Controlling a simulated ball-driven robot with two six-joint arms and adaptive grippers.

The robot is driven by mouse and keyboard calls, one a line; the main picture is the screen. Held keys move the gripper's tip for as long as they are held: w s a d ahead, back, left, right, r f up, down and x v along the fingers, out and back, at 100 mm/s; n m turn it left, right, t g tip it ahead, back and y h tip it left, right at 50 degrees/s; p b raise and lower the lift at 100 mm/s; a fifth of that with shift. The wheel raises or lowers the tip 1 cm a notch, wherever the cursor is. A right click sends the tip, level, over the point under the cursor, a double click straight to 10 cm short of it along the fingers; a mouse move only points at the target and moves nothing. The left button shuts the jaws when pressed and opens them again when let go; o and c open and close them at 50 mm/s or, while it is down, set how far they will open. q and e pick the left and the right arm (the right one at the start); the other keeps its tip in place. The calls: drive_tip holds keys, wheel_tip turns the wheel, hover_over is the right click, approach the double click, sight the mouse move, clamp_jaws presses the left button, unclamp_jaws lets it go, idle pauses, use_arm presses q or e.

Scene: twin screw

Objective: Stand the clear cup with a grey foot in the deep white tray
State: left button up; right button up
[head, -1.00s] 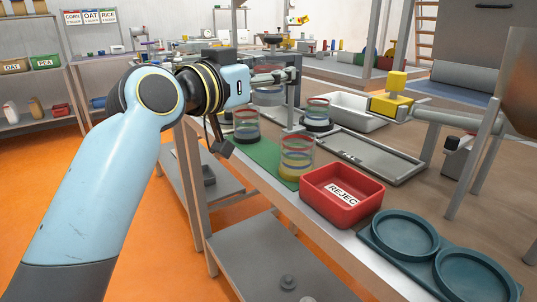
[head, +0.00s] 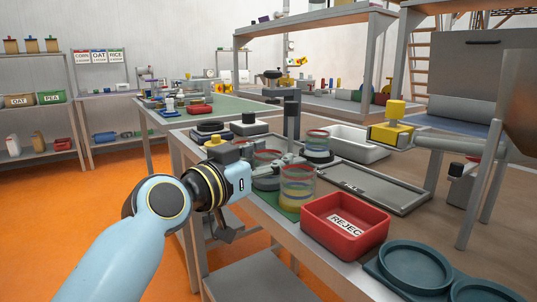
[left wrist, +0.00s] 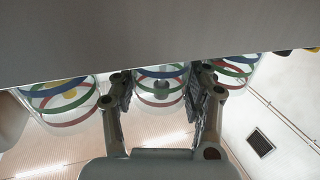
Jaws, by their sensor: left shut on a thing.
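My left gripper (head: 277,163) is low over the bench and shut on a clear cup with a grey foot (head: 266,171). In the left wrist view the banded cup (left wrist: 160,88) stands between the two fingers (left wrist: 161,100). I cannot tell whether its foot touches the bench. The deep white tray (head: 368,154) lies further back and to the right; its visible inside looks empty. A clear cup with a yellow foot (head: 297,187) stands on the green mat just in front. Another clear cup with a dark foot (head: 317,143) stands behind. My right gripper is out of view.
A red reject bin (head: 345,225) and teal round dishes (head: 408,238) are at the bench's front right. A shallow grey tray (head: 385,186) lies between the red bin and the white tray. In the left wrist view, other banded cups (left wrist: 62,100) flank the fingers closely.

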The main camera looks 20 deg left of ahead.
use_arm(q)
drive_tip(key=shift+f, duration=0.1)
drive_tip(key=shift+f, duration=0.15)
drive_tip(key=o, duration=1.3)
